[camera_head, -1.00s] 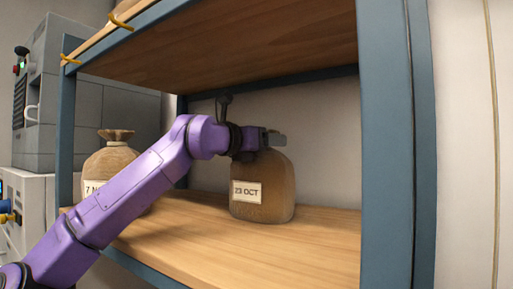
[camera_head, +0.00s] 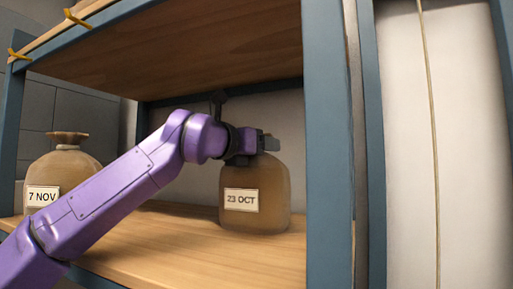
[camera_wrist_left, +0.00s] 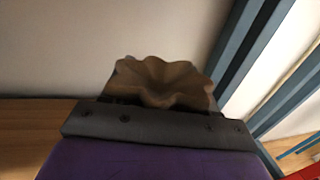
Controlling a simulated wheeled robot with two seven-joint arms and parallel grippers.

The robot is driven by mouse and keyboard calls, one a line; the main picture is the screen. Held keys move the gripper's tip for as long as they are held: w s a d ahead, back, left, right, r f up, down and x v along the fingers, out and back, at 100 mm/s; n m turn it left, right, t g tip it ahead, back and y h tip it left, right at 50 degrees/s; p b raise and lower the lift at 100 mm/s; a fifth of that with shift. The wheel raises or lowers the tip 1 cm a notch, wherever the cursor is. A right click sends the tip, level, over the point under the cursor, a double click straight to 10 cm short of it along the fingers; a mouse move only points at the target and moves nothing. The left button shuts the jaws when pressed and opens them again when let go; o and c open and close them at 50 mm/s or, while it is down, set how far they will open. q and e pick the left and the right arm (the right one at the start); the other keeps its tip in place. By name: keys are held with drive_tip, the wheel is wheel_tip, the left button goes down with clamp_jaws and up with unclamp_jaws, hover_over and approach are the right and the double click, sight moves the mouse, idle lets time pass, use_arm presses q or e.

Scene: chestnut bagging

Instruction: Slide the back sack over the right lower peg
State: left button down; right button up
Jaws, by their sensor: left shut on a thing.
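The sack labelled 23 OCT (camera_head: 257,208) is upright at the right of the wooden shelf board (camera_head: 170,249), close to the right post in the picture. I cannot tell whether its base touches the board. My left gripper (camera_head: 268,142) is shut on its neck. In the left wrist view the sack's ruffled top (camera_wrist_left: 160,82) sticks up beyond the dark gripper (camera_wrist_left: 158,127). A second sack, labelled 7 NOV (camera_head: 66,163), stands further left, partly hidden by my purple arm. I see no right lower peg. My right gripper is not in view.
A blue right post (camera_head: 329,150) stands just right of the held sack. An upper shelf (camera_head: 200,55) lies above my gripper, with yellow hooks (camera_head: 17,54) at its left edge. Pale wall panels (camera_head: 455,150) are at the right.

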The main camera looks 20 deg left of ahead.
use_arm(q)
drive_tip(key=shift+c, duration=1)
unclamp_jaws()
drive_tip(key=shift+d, duration=0.15)
drive_tip(key=shift+s+a+f+b, duration=0.1)
drive_tip(key=shift+s+a+b, duration=0.1)
drive_tip(key=shift+s+b, duration=0.15)
drive_tip(key=b+v, duration=0.3)
drive_tip(key=v, duration=0.6)
drive_tip(key=shift+s, duration=0.4)
